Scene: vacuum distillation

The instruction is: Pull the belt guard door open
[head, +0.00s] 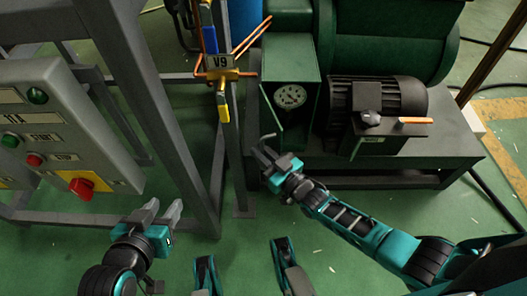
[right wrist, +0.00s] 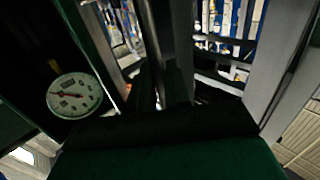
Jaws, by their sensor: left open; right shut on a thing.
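The belt guard door (head: 296,136) is a dark green panel at the front of the green housing below the round gauge. My right gripper (head: 266,150) is at the left side of this door, shut on its edge or handle; the exact contact is too dark to tell. In the right wrist view a green panel fills the bottom, and the gauge (right wrist: 75,95) shows in a dark recess at the left. My left gripper (head: 162,212) is open and empty, low at the left, away from the door.
A grey control panel (head: 60,120) with buttons and a red knob stands at the left. A grey steel frame (head: 165,115) and a valve tagged V9 (head: 221,66) are left of the housing. A black motor (head: 375,105) sits right of it. Green floor is clear in front.

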